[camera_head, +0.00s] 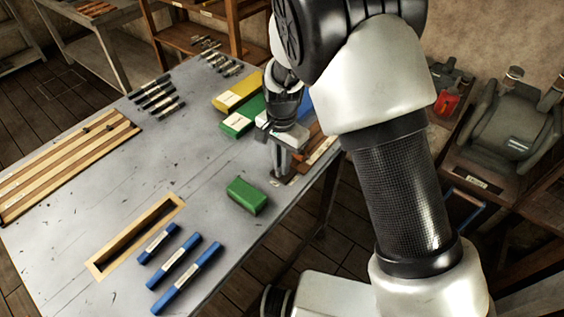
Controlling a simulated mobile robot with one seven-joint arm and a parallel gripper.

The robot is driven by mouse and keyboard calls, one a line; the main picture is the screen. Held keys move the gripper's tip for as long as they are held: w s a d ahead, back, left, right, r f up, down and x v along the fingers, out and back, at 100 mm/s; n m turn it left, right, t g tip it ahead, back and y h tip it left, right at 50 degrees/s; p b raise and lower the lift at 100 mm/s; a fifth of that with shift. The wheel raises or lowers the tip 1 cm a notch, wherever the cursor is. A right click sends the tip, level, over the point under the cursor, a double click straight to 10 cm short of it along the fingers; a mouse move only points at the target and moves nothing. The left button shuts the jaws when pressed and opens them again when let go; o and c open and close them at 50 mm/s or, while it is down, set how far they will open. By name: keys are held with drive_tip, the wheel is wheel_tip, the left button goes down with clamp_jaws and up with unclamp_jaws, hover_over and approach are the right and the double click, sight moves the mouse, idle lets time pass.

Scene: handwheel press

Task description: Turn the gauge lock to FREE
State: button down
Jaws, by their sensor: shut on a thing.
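My gripper (279,172) points down at the right edge of the grey table, with its fingertips close to the tabletop. It is shut on a small part there, which I take to be the gauge lock; the fingers hide most of it. A small pale label (292,181) lies on the table right beside the fingertips. I cannot read it or see which way the lock is turned.
A green block (247,196) lies just in front of my gripper. A green box (240,118) and a yellow box (237,92) lie behind it. Blue bars (187,277) and a wooden-framed slot (135,236) are nearer. The middle of the table (150,150) is clear.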

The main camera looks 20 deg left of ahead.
drive_tip(key=c, duration=1.8)
unclamp_jaws()
drive_tip(key=shift+r, duration=0.1)
wheel_tip(320, 180, up, 17)
drive_tip(key=shift+r, duration=0.15)
